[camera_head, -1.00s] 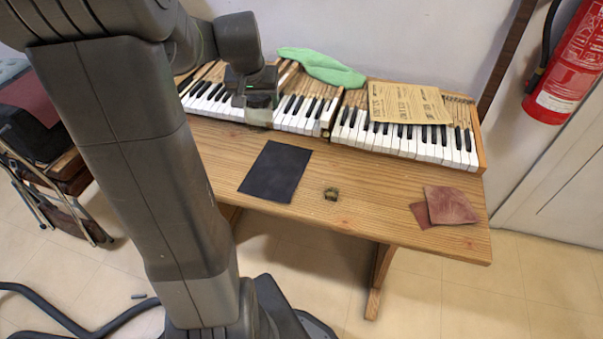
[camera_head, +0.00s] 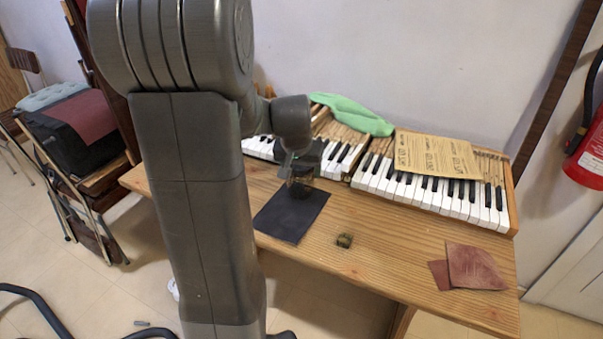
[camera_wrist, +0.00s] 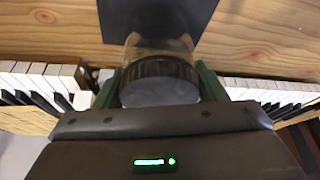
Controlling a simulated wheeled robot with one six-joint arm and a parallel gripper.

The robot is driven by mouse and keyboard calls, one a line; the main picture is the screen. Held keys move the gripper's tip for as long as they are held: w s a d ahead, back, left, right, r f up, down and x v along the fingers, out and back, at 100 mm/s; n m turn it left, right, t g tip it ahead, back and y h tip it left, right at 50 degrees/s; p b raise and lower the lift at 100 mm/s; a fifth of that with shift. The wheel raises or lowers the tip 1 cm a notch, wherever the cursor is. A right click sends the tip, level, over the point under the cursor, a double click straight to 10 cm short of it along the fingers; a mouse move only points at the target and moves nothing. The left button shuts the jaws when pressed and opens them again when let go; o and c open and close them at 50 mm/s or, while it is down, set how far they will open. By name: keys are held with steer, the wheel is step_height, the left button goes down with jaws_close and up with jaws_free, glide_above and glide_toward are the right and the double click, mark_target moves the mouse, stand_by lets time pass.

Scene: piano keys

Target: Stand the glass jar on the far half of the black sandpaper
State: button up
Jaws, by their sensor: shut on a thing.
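The glass jar (camera_head: 300,189) is clear with a dark ribbed lid. My gripper (camera_head: 299,170) is shut on it near the lid and holds it upright or nearly so at the far end of the black sandpaper (camera_head: 290,219). In the wrist view the green fingers grip both sides of the jar (camera_wrist: 160,46), and its glass overlaps the near edge of the sandpaper (camera_wrist: 160,14) in that picture. I cannot tell whether the jar's base touches the sheet. The near part of the sandpaper is bare.
A small dark yellowish block (camera_head: 345,240) lies right of the sandpaper. Reddish sandpaper pieces (camera_head: 475,267) lie at the right.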

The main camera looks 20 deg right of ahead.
steer(key=shift+f, duration=0.45)
steer(key=shift+f, duration=0.2)
steer(key=o, duration=1.3)
steer(key=shift+r, duration=0.6)
steer(key=p+v, duration=0.1)
steer(key=v, duration=1)
steer(key=shift+s+a+p, duration=0.15)
steer(key=shift+p, duration=0.15)
